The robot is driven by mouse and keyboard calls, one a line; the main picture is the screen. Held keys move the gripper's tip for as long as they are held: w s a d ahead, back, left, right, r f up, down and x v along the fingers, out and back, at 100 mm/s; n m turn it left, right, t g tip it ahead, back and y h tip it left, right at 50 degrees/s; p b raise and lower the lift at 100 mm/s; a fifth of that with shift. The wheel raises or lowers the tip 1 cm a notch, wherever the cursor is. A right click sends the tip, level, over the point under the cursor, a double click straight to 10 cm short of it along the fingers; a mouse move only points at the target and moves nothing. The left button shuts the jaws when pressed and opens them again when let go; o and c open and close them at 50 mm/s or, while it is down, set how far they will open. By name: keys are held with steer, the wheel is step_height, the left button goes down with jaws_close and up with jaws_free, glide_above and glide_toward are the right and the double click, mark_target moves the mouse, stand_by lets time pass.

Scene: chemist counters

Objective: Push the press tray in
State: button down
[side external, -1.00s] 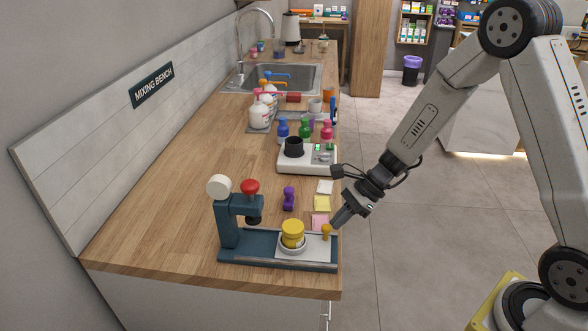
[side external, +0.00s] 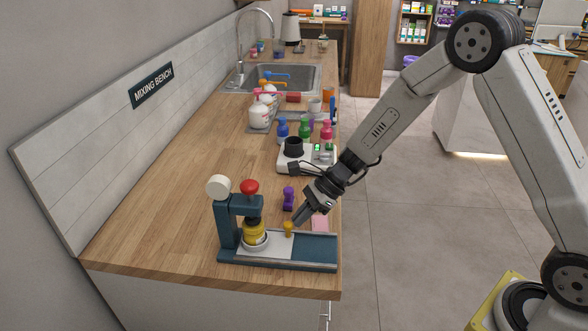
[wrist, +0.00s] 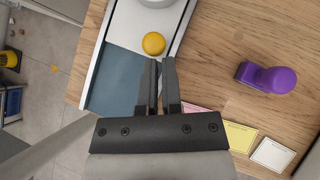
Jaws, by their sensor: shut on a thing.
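The blue press (side external: 228,225) with its red knob stands at the front of the wooden bench. Its pale sliding tray (side external: 268,248) sits at the left part of the base, toward the press column. The yellow weight in a white dish (side external: 254,235) stands on the tray under the press head. The tray's yellow knob (side external: 288,229) is at its right end and also shows in the wrist view (wrist: 153,43). My gripper (side external: 295,222) is at the knob's right side, its fingers close together. The exact contact is hard to see.
The blue rail base (side external: 318,250) is bare right of the tray. A purple stamp-like object (side external: 288,198) and pink, yellow and white notes (wrist: 240,135) lie behind the press. A white scale (side external: 290,160) and several bottles stand farther back.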

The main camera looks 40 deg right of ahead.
steer(key=shift+s+d+r, duration=0.1)
steer(key=shift+s+d, duration=0.15)
steer(key=shift+d, duration=0.65)
steer(key=shift+s+d+r, duration=0.1)
steer(key=shift+s+d, duration=0.15)
steer(key=shift+d, duration=0.6)
steer(key=v, duration=1)
steer(key=shift+s, duration=0.15)
steer(key=shift+d+f, duration=0.1)
steer(key=shift+d, duration=0.05)
steer(key=s+a+f+n+h, duration=0.1)
steer(key=s+n+h, duration=0.7)
steer(key=s+n, duration=0.6)
steer(key=n, duration=0.7)
steer(key=shift+f+n, duration=0.25)
steer(key=shift+n, duration=0.05)
